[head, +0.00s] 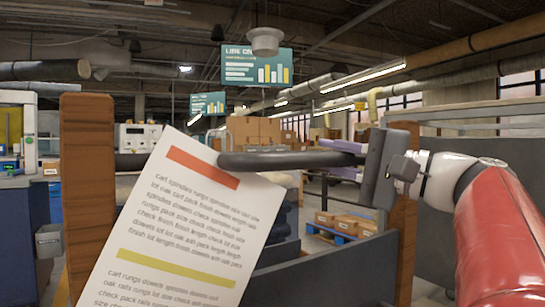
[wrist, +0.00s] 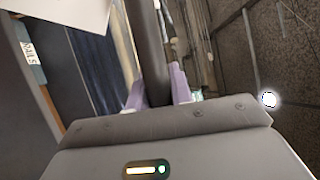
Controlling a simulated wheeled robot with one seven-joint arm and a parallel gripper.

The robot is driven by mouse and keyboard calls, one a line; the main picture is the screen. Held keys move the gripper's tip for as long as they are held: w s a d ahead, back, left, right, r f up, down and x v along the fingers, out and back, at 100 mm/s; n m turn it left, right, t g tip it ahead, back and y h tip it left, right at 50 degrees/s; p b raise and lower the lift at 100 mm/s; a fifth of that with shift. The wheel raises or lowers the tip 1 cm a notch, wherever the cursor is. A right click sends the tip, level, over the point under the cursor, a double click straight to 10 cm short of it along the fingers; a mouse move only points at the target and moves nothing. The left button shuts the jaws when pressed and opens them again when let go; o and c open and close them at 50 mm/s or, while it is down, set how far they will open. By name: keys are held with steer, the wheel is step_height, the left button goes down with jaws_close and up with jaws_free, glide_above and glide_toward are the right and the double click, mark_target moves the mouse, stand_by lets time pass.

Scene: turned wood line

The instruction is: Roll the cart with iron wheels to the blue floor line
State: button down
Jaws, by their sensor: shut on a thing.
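The cart shows close in front of me in the head view, with a brown wooden post (head: 88,190) at left, another (head: 404,235) at right and a dark panel (head: 325,275) low between them. A dark handle bar (head: 285,160) runs across between the posts. My gripper (head: 338,157) is shut on this bar near its right end. In the wrist view the bar (wrist: 148,45) passes between the pale purple fingers (wrist: 157,92). A printed sheet (head: 180,225) with red and yellow stripes hides much of the cart's left. The wheels and the blue floor line are not visible.
Stacked cardboard boxes (head: 255,130) stand beyond the cart. Low boxes on a blue pallet (head: 340,236) are at right behind it. A blue-grey machine (head: 25,200) stands at left. A grey partition (head: 460,160) is at right. Hanging screens (head: 257,67) are overhead.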

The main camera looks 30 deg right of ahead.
steer(key=shift+s+f, duration=0.1)
stand_by(0.3)
steer(key=c, duration=1.3)
jaws_free()
steer(key=shift+o, duration=0.2)
steer(key=shift+s+d, duration=0.1)
steer(key=shift+s, duration=0.05)
steer(key=p+v, duration=0.1)
steer(key=v, duration=0.6)
steer(key=shift+s+d, duration=0.1)
steer(key=shift+s, duration=0.1)
